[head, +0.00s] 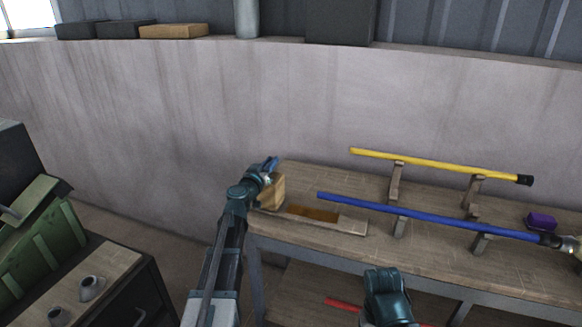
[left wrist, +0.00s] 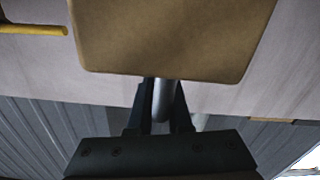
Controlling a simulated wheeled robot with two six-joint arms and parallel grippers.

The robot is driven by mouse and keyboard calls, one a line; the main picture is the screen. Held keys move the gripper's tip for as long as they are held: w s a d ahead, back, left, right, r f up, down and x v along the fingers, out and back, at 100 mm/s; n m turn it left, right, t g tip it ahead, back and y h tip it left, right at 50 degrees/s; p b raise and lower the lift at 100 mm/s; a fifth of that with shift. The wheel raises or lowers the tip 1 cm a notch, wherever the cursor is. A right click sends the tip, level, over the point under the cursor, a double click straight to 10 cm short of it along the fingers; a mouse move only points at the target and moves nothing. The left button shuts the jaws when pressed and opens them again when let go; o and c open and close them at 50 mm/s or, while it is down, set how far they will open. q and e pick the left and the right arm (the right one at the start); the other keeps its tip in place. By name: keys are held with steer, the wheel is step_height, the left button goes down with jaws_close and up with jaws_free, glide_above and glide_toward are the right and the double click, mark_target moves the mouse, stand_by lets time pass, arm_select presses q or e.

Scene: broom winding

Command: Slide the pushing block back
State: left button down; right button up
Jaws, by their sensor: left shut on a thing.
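The pushing block (head: 272,192) is a light wooden block at the left end of the workbench (head: 290,172). It stands at the left end of a low wooden guide with an orange-brown channel (head: 313,213). In the left wrist view the block (left wrist: 170,38) fills the upper middle, with a grey metal handle (left wrist: 162,102) coming from it. My left gripper (head: 270,165) is at the block, its fingers (left wrist: 158,105) shut on that handle. My right gripper is not visible; only a dark teal part of my right arm shows at the bottom.
A blue stick (head: 430,217) and a yellow stick (head: 440,164) lie on wooden supports to the right of the guide. A purple object (head: 541,221) sits at the bench's right. A red stick (head: 343,304) shows below the bench top. A green machine (head: 50,240) stands at the left.

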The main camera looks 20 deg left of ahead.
arm_select(q)
steer(key=shift+a, duration=1.25)
steer(key=c, duration=0.9)
jaws_free()
steer(key=shift+a, duration=0.2)
steer(key=shift+o, duration=0.3)
steer(key=shift+d, duration=0.1)
steer(key=shift+s, duration=0.25)
steer(key=s, duration=1.3)
steer(key=shift+a, duration=0.2)
steer(key=shift+s, duration=0.1)
